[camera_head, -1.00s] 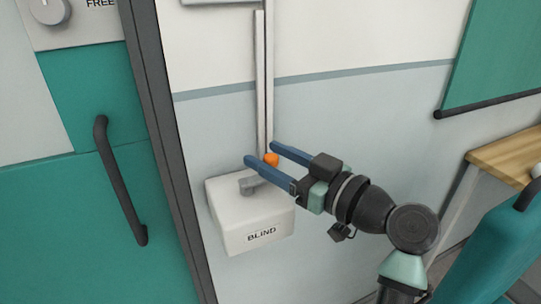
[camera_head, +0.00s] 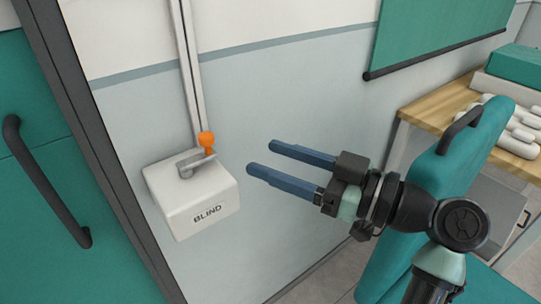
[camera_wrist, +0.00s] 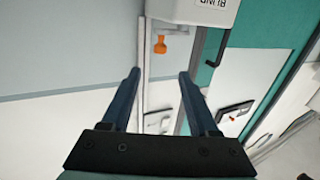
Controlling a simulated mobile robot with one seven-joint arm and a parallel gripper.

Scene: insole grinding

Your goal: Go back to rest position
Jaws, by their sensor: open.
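My gripper (camera_head: 261,158) is open and empty, its two blue fingers pointing left toward the wall. It is to the right of a white box labelled BLIND (camera_head: 190,207) on the wall, with a clear gap between them. A grey crank lever with an orange knob (camera_head: 207,139) sits on top of the box. In the wrist view the fingers of my gripper (camera_wrist: 160,74) are spread apart. The box (camera_wrist: 195,10) and the orange knob (camera_wrist: 160,47) show beyond them at the top.
A teal door with a dark handle (camera_head: 45,185) is at the left. A teal chair (camera_head: 455,155) stands behind my arm at the right. A wooden table (camera_head: 430,115) with white insole-like pieces (camera_head: 515,142) is at the far right. A teal blind (camera_head: 425,35) hangs above.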

